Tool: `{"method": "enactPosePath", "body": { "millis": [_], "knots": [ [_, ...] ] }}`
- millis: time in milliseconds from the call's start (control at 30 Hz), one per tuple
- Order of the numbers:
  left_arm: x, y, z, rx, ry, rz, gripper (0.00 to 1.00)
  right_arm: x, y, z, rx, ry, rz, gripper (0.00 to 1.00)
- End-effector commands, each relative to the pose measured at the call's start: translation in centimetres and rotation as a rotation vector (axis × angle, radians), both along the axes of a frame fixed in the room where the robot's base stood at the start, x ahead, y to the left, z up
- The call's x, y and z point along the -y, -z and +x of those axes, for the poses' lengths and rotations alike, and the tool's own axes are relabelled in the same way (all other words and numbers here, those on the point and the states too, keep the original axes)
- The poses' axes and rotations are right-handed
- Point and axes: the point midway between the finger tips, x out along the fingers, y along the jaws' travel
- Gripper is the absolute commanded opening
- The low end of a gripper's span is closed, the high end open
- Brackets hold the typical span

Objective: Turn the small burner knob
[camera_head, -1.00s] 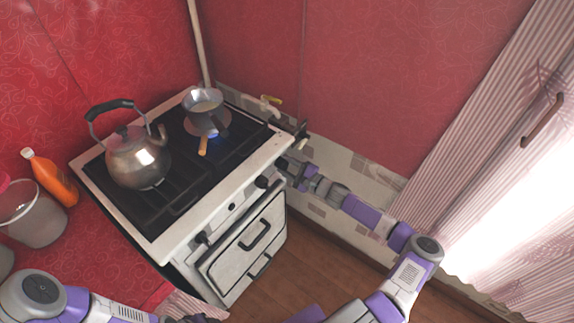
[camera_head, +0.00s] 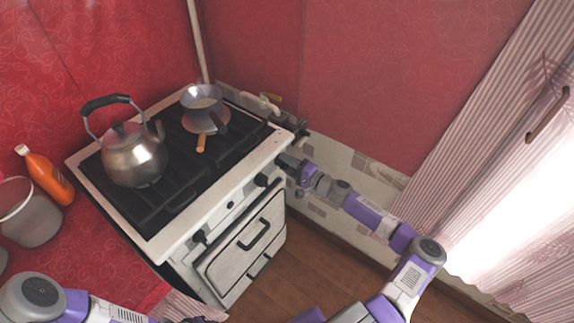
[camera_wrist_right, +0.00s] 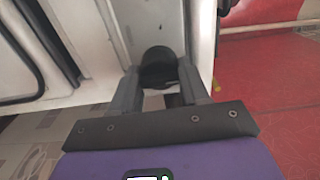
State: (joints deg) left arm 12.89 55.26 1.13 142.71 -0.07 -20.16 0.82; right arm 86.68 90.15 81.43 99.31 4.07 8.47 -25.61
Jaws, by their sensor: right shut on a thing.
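The white stove (camera_head: 160,248) has black knobs along its front panel. My right gripper (camera_head: 284,163) is at the right end of that panel. In the right wrist view its fingers (camera_wrist_right: 160,88) are shut on a black knob (camera_wrist_right: 158,68), the small burner knob. In the head view this knob is hidden by the gripper. My left gripper (camera_head: 195,320) barely shows at the bottom edge.
An orange bottle (camera_head: 50,178) and a grey pot (camera_head: 30,215) stand on the red counter (camera_head: 90,255) at left. The oven door handle (camera_head: 254,235) sticks out below the panel. A wall is close right of the stove.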

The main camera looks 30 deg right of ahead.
Motion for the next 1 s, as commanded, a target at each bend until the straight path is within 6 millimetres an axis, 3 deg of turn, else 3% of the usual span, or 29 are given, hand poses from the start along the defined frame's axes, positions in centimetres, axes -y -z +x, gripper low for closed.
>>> {"method": "enactPosePath", "body": {
  "millis": [467, 500, 633, 1000],
  "knots": [
    [0.00, 0.06, 0.01, 0.000, 0.000, 0.000, 0.48, 0.00, 0.08, -0.03, 0.004, 0.000, -0.015, 0.14],
    [0.00, 0.06, 0.01, 0.000, 0.000, 0.000, 0.48, 0.00, 0.08, -0.03, 0.004, 0.000, -0.015, 0.49],
    [0.00, 0.06, 0.01, 0.000, 0.000, 0.000, 0.48, 0.01, 0.05, -0.02, 0.004, 0.000, -0.013, 0.69],
    [0.00, 0.05, 0.01, 0.000, 0.000, 0.000, 0.48, 0.02, -0.20, 0.02, 0.007, 0.000, -0.012, 0.70]
  ]
}}
